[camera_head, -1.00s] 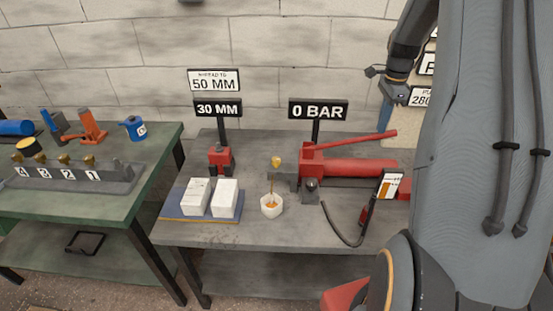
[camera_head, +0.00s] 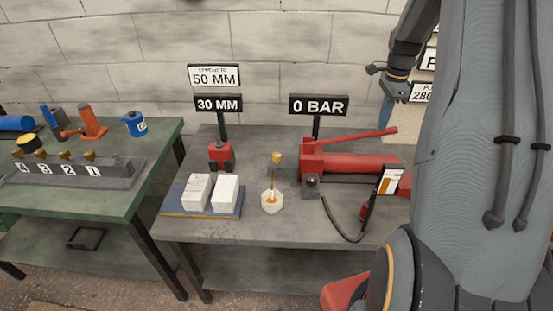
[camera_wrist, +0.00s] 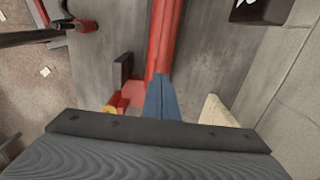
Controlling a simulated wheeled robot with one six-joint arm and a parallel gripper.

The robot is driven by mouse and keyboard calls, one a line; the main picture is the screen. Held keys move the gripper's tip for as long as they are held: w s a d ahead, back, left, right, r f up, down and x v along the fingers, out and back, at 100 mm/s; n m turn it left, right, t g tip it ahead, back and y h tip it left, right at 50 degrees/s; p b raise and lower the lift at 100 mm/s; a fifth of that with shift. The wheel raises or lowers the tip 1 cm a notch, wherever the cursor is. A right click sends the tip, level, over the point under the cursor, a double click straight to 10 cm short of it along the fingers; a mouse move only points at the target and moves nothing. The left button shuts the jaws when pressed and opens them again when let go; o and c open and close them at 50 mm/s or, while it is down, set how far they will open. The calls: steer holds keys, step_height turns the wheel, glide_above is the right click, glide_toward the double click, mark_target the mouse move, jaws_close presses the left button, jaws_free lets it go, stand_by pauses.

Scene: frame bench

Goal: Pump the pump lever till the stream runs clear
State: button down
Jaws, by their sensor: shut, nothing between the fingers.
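The red pump (camera_head: 350,165) lies on the grey bench, its red lever (camera_head: 350,140) slanting up to the right. A brass-yellow fitting (camera_head: 276,158) stands at the left of the pump, with a thin amber line below it. Under it a white cup (camera_head: 271,201) holds amber liquid. A sign (camera_head: 318,106) reads 0 BAR. My gripper (camera_wrist: 164,82) shows in the wrist view as blue fingers pressed together, with nothing between them. They are in line with a red bar (camera_wrist: 165,40); I cannot tell whether they touch it. In the head view my arm hides part of the pump's right side.
A red jack (camera_head: 221,155) and two white blocks (camera_head: 226,192) on a blue plate are left of the cup. A black hose (camera_head: 340,225) and a gauge card (camera_head: 389,181) stand at the right. A green table (camera_head: 80,205) with tools is farther left.

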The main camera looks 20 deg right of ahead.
mark_target(379, 135)
step_height(379, 135, down, 6)
steer(key=shift+f+b, duration=0.15)
steer(key=shift+b, duration=1.05)
step_height(379, 135, up, 8)
steer(key=p, duration=0.4)
steer(key=shift+f, duration=0.1)
steer(key=shift+f+b, duration=1.55)
steer(key=shift+f, duration=2.3)
steer(key=shift+r, duration=0.15)
step_height(379, 135, up, 8)
steer(key=p, duration=0.4)
steer(key=shift+f, duration=0.2)
